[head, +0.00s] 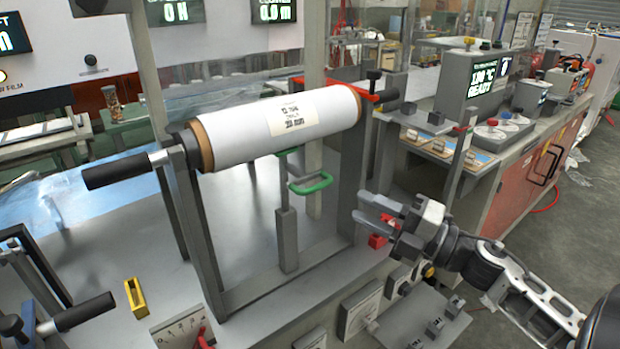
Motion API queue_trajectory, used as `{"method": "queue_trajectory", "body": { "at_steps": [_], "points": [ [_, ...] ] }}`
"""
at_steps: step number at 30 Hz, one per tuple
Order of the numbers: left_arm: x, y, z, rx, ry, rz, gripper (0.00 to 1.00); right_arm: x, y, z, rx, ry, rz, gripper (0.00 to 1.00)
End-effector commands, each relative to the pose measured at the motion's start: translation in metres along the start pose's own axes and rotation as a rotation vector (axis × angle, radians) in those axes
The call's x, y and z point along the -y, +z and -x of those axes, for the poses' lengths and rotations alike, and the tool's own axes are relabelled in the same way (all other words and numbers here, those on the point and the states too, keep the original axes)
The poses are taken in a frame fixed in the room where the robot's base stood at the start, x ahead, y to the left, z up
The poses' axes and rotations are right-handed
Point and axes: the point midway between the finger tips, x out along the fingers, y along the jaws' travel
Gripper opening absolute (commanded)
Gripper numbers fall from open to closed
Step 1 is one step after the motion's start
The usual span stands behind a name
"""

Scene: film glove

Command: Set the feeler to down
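No part in view is labelled as the feeler. A green loop handle (311,184) sits on a grey upright post (287,238) below the white film roll (278,126); which setting it stands in I cannot tell. My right gripper (367,209) comes in from the right, to the right of the green handle and apart from it. Its two fingers are spread and point left. A small red block (377,241) shows just below and behind the fingers; I see no hold on it. My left gripper is not in view.
The roll stand's grey frame (350,190) rises just left of my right gripper. A black crank handle (115,171) sticks out left. A red lever (205,338) on a scale plate, a yellow block (135,298) and front-edge knobs (398,283) are lower down.

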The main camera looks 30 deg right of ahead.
Motion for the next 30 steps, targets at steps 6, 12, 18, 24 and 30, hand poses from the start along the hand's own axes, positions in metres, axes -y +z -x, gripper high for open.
{"method": "queue_trajectory", "body": {
  "at_steps": [6, 12, 18, 24, 30],
  "points": [
    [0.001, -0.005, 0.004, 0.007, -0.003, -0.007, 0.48, -0.004, 0.001, -0.051, 0.0, 0.004, 0.002, 0.33],
    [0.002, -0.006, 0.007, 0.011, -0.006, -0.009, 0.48, -0.004, 0.001, -0.089, 0.001, 0.004, 0.001, 0.33],
    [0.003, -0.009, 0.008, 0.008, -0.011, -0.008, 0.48, -0.002, 0.001, -0.111, 0.002, 0.002, -0.003, 0.33],
    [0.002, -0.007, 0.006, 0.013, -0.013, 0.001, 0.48, 0.0, 0.0, -0.118, 0.002, -0.001, -0.003, 0.33],
    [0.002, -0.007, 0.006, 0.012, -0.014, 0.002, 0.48, 0.0, 0.0, -0.118, 0.002, -0.001, -0.003, 0.33]
  ]
}}
